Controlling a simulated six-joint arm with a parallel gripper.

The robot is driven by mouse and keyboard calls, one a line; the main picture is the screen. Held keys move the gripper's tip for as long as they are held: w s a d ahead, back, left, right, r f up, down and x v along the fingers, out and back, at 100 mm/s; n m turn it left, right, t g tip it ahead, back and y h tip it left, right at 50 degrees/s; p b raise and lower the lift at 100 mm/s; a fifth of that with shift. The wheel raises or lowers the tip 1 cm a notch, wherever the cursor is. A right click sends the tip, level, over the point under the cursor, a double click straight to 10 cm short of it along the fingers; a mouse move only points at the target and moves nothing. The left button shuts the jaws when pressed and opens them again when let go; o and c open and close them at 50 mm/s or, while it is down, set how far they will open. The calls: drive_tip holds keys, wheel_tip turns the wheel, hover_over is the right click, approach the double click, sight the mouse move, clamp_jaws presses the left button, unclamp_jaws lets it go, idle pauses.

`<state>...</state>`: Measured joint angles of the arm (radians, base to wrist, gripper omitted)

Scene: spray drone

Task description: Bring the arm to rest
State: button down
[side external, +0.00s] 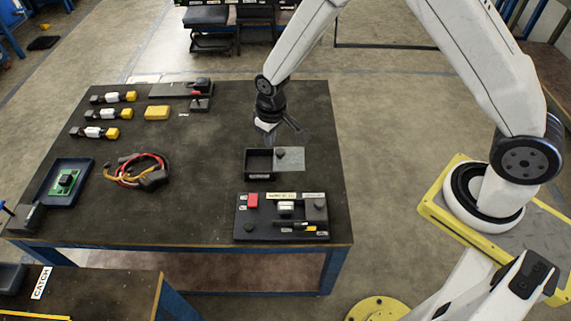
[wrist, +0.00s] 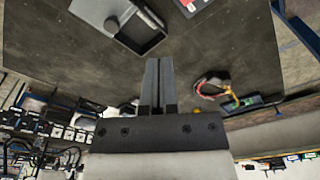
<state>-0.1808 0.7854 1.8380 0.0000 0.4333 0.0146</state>
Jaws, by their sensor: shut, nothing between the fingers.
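My gripper (side external: 284,133) is above the dark work table (side external: 205,205), just behind a small dark box in the side view. In the wrist view my gripper's two fingers (wrist: 158,68) lie together, shut, with nothing held. The box (side external: 258,163) has a grey lid (side external: 291,160) with a dark knob, and the lid leaves its left part open. The box (wrist: 147,38) also shows in the wrist view, apart from the fingers.
A dark panel (side external: 243,230) with red and white blocks sits at the table's front right. A cable bundle (side external: 138,170), a blue tray (side external: 58,193) with a green board, a yellow block (side external: 157,113) and several yellow-ended cylinders are to the left. The table's middle is clear.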

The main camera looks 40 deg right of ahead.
drive_tip(key=s+d+r+m, duration=0.1)
drive_tip(key=s+d+r, duration=0.3)
drive_tip(key=s+r, duration=0.2)
drive_tip(key=s+d+r+m+t, duration=0.1)
drive_tip(key=s+d+r, duration=0.3)
drive_tip(key=s+r, duration=0.3)
drive_tip(key=s, duration=0.3)
drive_tip(key=shift+s+t, duration=0.3)
